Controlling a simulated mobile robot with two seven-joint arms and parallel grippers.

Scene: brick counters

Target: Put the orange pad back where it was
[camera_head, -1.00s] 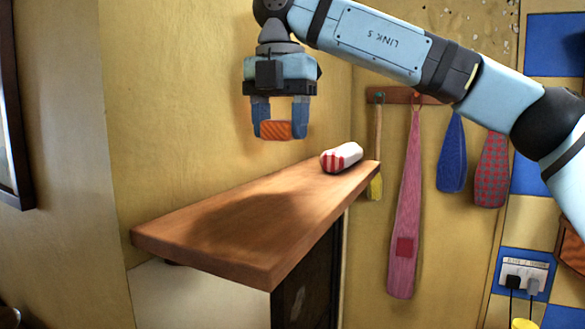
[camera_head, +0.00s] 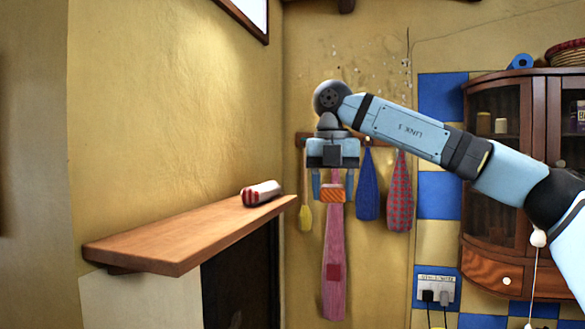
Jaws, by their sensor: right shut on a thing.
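The orange pad (camera_head: 333,195) is between the fingers of my right gripper (camera_head: 333,188), which is shut on it and points down. The pad hangs in the air to the right of the wooden shelf (camera_head: 165,247), in front of the hanging cloths in the picture. A red-and-white striped roll (camera_head: 261,193) lies near the far end of the shelf, and the rest of the shelf top is bare. My left gripper is not in view.
A wall rack holds a pink cloth (camera_head: 334,285), a blue mitt (camera_head: 368,190), a red checked mitt (camera_head: 400,195) and a yellow brush (camera_head: 305,215). A wooden cabinet (camera_head: 510,270) and a socket with plugs (camera_head: 436,289) are at the right.

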